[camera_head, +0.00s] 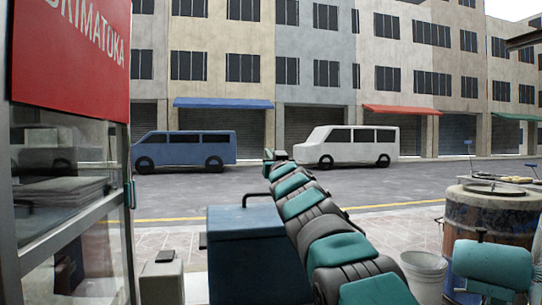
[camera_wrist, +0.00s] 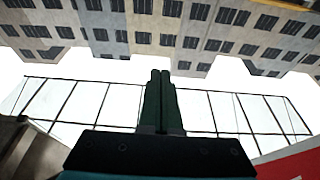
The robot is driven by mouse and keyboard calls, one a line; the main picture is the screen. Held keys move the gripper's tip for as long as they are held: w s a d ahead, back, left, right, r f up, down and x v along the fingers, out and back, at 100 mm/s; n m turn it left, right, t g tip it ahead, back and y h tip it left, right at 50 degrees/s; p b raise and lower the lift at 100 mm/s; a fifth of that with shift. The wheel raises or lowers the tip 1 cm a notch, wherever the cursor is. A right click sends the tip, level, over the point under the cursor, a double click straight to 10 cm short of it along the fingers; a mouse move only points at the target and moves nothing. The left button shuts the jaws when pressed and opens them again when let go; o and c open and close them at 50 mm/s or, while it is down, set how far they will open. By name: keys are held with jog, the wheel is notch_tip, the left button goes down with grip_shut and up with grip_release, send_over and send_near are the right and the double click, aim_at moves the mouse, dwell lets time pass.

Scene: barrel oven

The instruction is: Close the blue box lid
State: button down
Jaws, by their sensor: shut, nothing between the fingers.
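The blue box (camera_head: 248,262) stands on the pavement in the lower middle of the head view, just left of my arm. Its blue lid (camera_head: 238,222) looks flat across the top, with a dark handle (camera_head: 256,194) at its far right edge. My arm hides the box's right side, and I cannot tell whether the lid is fully down. My gripper (camera_head: 268,153) is small and far out at the end of the raised arm, beyond and above the box. In the wrist view its two dark green fingers (camera_wrist: 160,74) are together and empty. The box is not in the wrist view.
A glass door or window frame with a red sign (camera_head: 72,45) is close on the left. A small grey bin (camera_head: 162,280) stands left of the box. A white bucket (camera_head: 424,275) and a round barrel (camera_head: 488,212) stand right of my arm. The street beyond is open.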

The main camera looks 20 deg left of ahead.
jog(key=shift+s+f, duration=0.1)
jog(key=b+v, duration=0.4)
jog(key=v, duration=0.3)
jog(key=shift+s+d+b, duration=0.2)
jog(key=shift+b, duration=0.15)
